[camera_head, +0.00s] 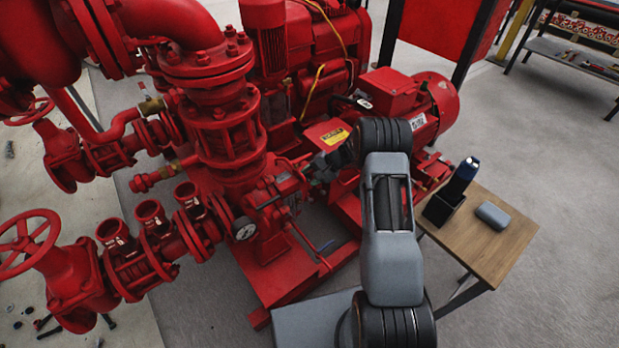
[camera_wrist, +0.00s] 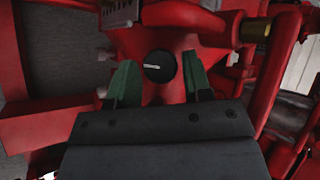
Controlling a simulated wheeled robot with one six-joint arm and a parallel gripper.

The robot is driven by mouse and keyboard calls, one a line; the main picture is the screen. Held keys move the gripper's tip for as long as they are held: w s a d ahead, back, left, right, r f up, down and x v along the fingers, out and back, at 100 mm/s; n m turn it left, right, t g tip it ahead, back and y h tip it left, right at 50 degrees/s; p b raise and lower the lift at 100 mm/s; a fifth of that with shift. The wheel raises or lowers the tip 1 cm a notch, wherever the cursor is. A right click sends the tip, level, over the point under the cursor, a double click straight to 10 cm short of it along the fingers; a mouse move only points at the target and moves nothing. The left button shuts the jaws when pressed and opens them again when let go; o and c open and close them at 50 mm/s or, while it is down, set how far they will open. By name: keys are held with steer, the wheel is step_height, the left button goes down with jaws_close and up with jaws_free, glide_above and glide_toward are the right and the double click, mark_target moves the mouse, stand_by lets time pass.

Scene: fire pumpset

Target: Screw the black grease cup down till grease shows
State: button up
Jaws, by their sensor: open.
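The black grease cup (camera_wrist: 160,66) shows in the wrist view as a round black cap with a pale line across its face, set on a red pump casing (camera_wrist: 178,28). My gripper (camera_wrist: 161,82) is open, with one green-padded finger to the left of the cup and one to the right. The cup lies between or just beyond the fingertips; I cannot tell the exact depth. I see no grease around it. In the head view my gripper (camera_head: 318,170) reaches in at the pump, and the cup cannot be made out there.
A brass fitting (camera_wrist: 255,29) and a red pipe (camera_wrist: 280,75) are close on the right in the wrist view. In the head view a red motor (camera_head: 432,105) stands behind my arm. A small wooden table (camera_head: 492,260) at right holds a black holder (camera_head: 440,207) and a grey case (camera_head: 493,215).

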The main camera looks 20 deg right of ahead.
steer(key=shift+a+f, duration=0.15)
steer(key=shift+c, duration=0.3)
steer(key=c, duration=0.6)
steer(key=m, duration=0.1)
steer(key=m+t+y+b, duration=0.1)
steer(key=m+t+b, duration=0.1)
steer(key=shift+s+f+m, duration=0.1)
steer(key=shift+f+m, duration=0.15)
steer(key=shift+m, duration=0.05)
steer(key=m+t+b, duration=0.1)
steer(key=m, duration=0.2)
steer(key=m+t+y+b, duration=0.1)
steer(key=m+t, duration=0.1)
steer(key=m, duration=0.1)
steer(key=shift+s+t+b, duration=0.15)
steer(key=shift+t+b, duration=0.15)
steer(key=shift+b, duration=0.05)
steer(key=shift+m, duration=0.3)
